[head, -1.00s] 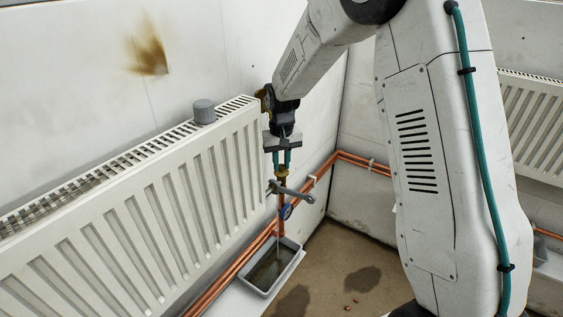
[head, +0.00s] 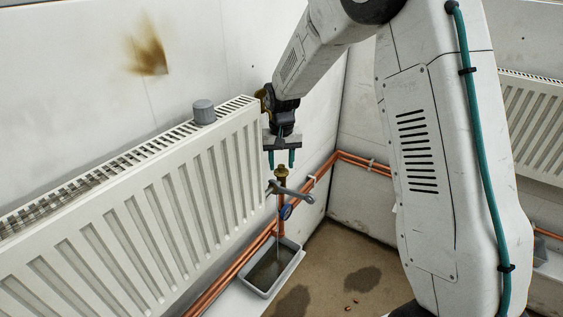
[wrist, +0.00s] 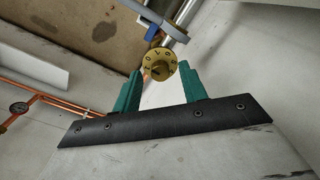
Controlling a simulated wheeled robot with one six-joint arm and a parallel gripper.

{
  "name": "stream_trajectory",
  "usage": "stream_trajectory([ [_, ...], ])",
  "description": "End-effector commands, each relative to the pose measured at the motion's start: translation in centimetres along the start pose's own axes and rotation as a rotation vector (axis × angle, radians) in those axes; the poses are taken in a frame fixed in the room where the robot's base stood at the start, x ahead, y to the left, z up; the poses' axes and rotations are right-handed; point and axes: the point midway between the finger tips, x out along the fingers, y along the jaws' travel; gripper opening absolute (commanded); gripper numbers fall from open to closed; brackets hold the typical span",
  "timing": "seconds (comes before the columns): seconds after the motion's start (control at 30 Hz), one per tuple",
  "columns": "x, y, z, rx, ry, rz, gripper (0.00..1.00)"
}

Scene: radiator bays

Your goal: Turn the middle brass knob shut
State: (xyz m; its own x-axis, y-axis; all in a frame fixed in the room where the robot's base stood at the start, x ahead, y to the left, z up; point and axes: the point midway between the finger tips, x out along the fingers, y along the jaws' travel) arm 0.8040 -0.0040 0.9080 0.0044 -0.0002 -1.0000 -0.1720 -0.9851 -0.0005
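The brass knob (head: 281,171) sits on top of the upright valve at the radiator's right end. In the wrist view the brass knob (wrist: 159,64) faces the camera, with dark marks like digits around its face. My gripper (head: 281,163) points down just above it. Its two green fingers are spread apart, one on each side of the knob, with visible gaps. The wrist view also shows my gripper (wrist: 158,72) open and empty. Below the knob are a grey lever (head: 293,191) and a blue round part (head: 286,211). A thin pale streak runs down from the valve.
The white radiator (head: 150,215) fills the left, with a grey cap (head: 204,111) on top. A grey tray (head: 291,268) stands under the valve. Copper pipes (head: 352,159) run along the wall. Dark wet patches (head: 362,279) mark the floor.

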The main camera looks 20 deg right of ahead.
Motion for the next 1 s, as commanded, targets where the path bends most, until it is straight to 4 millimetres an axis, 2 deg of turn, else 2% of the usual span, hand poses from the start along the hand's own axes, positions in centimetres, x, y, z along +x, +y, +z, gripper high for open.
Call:
stream_trajectory([
  [0.27, -0.3, 0.0, 0.1, -0.001, -0.002, 0.000, 0.42],
  [0.7, -6.8, 0.0, 0.0, 0.000, 0.000, 0.000, 0.42],
  [1.0, -7.8, 0.1, 0.0, 0.000, -0.002, 0.000, 0.42],
])
